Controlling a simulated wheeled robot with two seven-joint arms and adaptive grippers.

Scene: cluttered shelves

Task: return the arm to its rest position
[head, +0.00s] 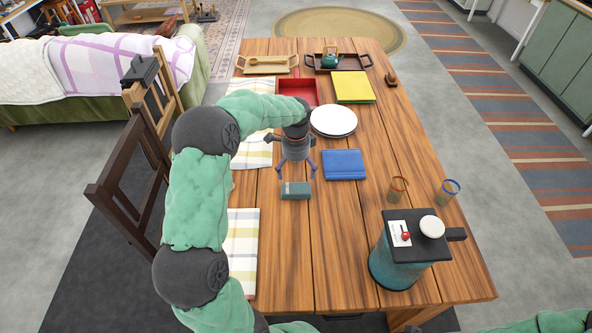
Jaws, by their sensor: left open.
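My left arm, green with dark joints, reaches up from the bottom over the left side of the table. My left gripper (298,170) is open, its two fingers pointing toward the near side of the table. A small teal box (295,190) lies just below the fingertips in the picture, and nothing shows between the fingers. I cannot tell the exact height of the gripper above the table. My right gripper is out of view; only green parts of my own body show at the bottom edge.
The wooden table (345,240) holds a blue folded cloth (344,164), white plates (334,121), a red tray (284,91), two glasses (398,190), and a teal appliance with a black top (398,271). A dark chair (123,175) stands at the left. The table's middle front is clear.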

